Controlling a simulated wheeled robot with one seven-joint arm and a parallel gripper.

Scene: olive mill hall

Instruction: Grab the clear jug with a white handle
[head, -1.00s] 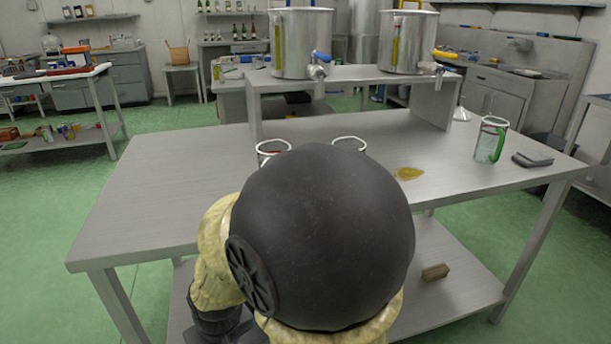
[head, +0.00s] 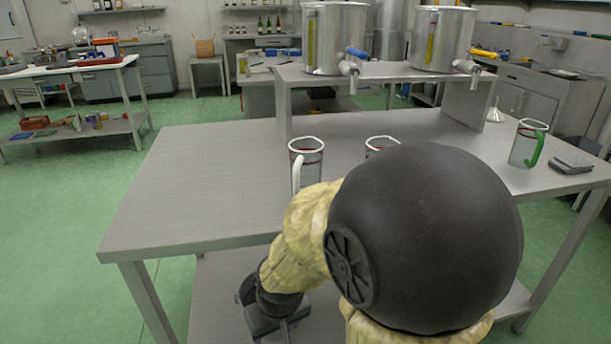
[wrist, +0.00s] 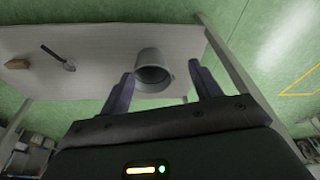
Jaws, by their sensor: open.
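A clear jug with a white handle (head: 307,160) stands upright on the steel table (head: 190,190), its handle facing me. Part of a second clear jug (head: 381,144) shows to its right, mostly hidden by my arm, and its handle is out of sight. A third clear jug with a green handle (head: 527,146) stands at the right end of the table. In the wrist view, my gripper (wrist: 161,69) is open and empty. It faces the lower shelf (wrist: 110,42), with a grey bucket-like vessel (wrist: 154,62) in line between its fingers. No jug shows there.
A raised stand (head: 385,72) at the back holds two steel tanks (head: 334,35) with taps. A dark flat object (head: 570,165) lies by the green-handled jug. The lower shelf also holds a brown block (wrist: 17,62) and a small spoon-like tool (wrist: 60,58). The table's left part is clear.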

